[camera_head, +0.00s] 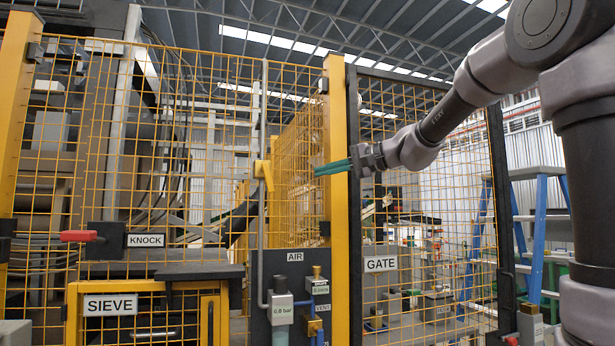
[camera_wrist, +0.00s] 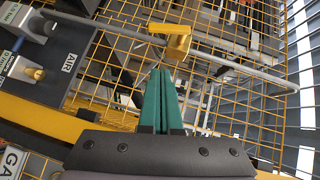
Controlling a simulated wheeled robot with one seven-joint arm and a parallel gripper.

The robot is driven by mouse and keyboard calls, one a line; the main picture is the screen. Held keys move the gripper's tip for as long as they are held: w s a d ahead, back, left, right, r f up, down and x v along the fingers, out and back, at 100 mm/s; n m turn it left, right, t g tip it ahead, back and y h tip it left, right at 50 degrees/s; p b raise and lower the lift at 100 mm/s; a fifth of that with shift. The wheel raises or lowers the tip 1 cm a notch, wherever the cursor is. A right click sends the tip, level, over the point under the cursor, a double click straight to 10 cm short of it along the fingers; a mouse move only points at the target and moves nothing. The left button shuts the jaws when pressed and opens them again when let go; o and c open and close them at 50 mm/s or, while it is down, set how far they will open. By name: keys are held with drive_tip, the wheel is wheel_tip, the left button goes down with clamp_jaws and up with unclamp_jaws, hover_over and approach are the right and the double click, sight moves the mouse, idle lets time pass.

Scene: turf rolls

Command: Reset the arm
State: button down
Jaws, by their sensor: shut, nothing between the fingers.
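My arm reaches in from the right in the head view. My gripper (camera_head: 318,170) has green fingers, which lie together and point left, in front of the yellow post (camera_head: 338,220) beside the gate. In the wrist view my gripper (camera_wrist: 161,72) is shut and empty, with its fingers pointing toward the yellow mesh. A yellow valve handle (camera_head: 264,174) on a grey pipe is left of the fingertips; it also shows in the wrist view (camera_wrist: 175,40), just beyond the fingertips. I cannot tell the exact gap between them.
Yellow mesh fencing (camera_head: 215,110) fills the left and middle. The AIR panel (camera_head: 297,290) is below my gripper. The GATE (camera_head: 425,265) is on the right, near a blue ladder (camera_head: 540,225). A red handle (camera_head: 78,236) sits beside the KNOCK label.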

drive_tip(key=shift+v, duration=0.95)
